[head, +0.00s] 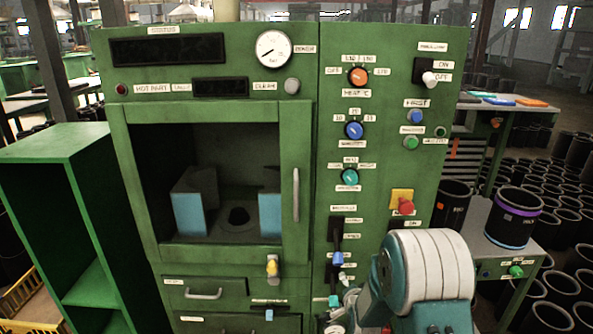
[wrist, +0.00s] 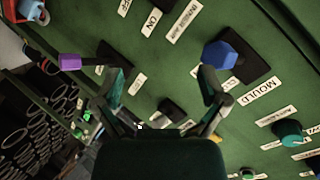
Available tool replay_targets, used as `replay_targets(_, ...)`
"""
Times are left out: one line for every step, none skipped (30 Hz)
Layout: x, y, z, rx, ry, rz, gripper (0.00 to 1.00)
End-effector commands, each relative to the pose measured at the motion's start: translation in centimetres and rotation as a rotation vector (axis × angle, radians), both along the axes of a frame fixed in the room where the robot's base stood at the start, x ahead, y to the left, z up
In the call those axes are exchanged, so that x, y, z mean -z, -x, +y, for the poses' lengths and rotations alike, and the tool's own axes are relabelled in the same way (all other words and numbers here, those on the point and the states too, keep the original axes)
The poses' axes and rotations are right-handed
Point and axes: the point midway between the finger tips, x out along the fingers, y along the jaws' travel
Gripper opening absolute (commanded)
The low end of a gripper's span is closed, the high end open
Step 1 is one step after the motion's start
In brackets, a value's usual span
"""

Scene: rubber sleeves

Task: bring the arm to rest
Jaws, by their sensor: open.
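My arm (head: 425,270) shows in the head view at the lower right, in front of the lower part of the green machine (head: 300,130). My gripper itself cannot be made out there. In the wrist view my gripper (wrist: 158,64) is open, its two fingers spread wide with nothing between them. It faces the green panel of the machine. A blue lever knob (wrist: 220,55) lies by the right fingertip; whether they touch I cannot tell. A purple lever knob (wrist: 70,62) stands left of the left finger.
The machine's window door (head: 297,195) is shut, with two blue-faced blocks inside. A green shelf (head: 60,220) stands at the left. A black sleeve with a purple band (head: 514,217) stands on a side table at the right. Many black sleeves fill the floor behind.

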Motion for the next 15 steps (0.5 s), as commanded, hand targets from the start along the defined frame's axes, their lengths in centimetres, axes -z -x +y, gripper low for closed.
replay_targets(-2.1,0.3,0.0,-0.013,0.028,0.012,0.93)
replay_targets(-3.0,0.6,0.0,-0.022,0.046,0.026,0.93)
replay_targets(-4.3,1.0,0.0,-0.035,0.07,0.045,0.93)
replay_targets(-5.2,1.4,0.0,-0.045,0.088,0.059,0.93)
replay_targets(-6.1,1.8,0.0,-0.055,0.107,0.072,0.93)
replay_targets(-7.3,2.4,0.0,-0.068,0.13,0.092,0.93)
replay_targets(-8.2,2.9,0.0,-0.079,0.148,0.106,0.93)
replay_targets(-9.0,3.4,0.0,-0.091,0.166,0.119,0.93)
replay_targets(-10.2,4.1,0.0,-0.106,0.189,0.138,0.93)
replay_targets(-11.0,4.8,0.0,-0.117,0.206,0.153,0.93)
replay_targets(-11.8,5.4,0.0,-0.128,0.224,0.166,0.93)
replay_targets(-12.8,6.2,0.0,-0.145,0.247,0.183,0.93)
replay_targets(-13.6,6.9,0.0,-0.157,0.263,0.197,0.93)
replay_targets(-14.3,7.7,0.0,-0.169,0.28,0.211,0.93)
replay_targets(-15.2,8.6,0.0,-0.186,0.301,0.229,0.93)
